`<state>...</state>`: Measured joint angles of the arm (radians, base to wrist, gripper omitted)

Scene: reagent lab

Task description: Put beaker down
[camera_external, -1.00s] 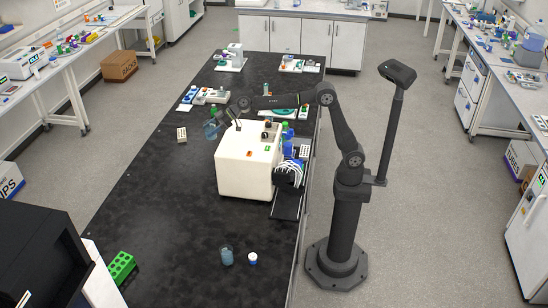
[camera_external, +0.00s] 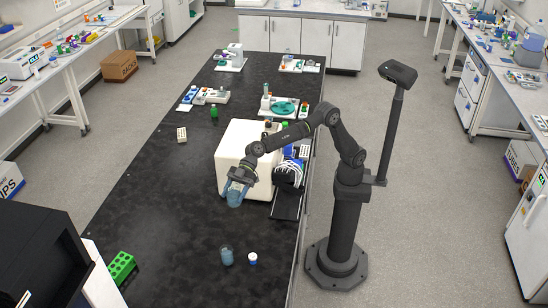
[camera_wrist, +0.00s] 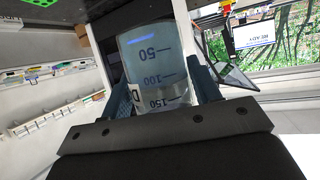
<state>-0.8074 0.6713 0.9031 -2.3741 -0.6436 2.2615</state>
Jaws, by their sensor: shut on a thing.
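My gripper (camera_external: 239,181) is shut on a blue-tinted clear beaker (camera_external: 235,195), left of the arm, in front of the white box-shaped machine. The beaker looks held above the black bench, though the height of its base is hard to judge. In the wrist view the beaker (camera_wrist: 152,58) sits between the two fingers, with the marks 50, 100 and 150 facing the camera and 150 nearest the gripper. It looks somewhat tilted in the external view.
A second bluish beaker (camera_external: 227,256) and a small white-capped jar (camera_external: 252,258) stand on the black bench (camera_external: 170,215) nearer the camera. The white machine (camera_external: 240,140) is just behind my gripper. A green rack (camera_external: 121,267) is at the left edge. The bench's left middle is clear.

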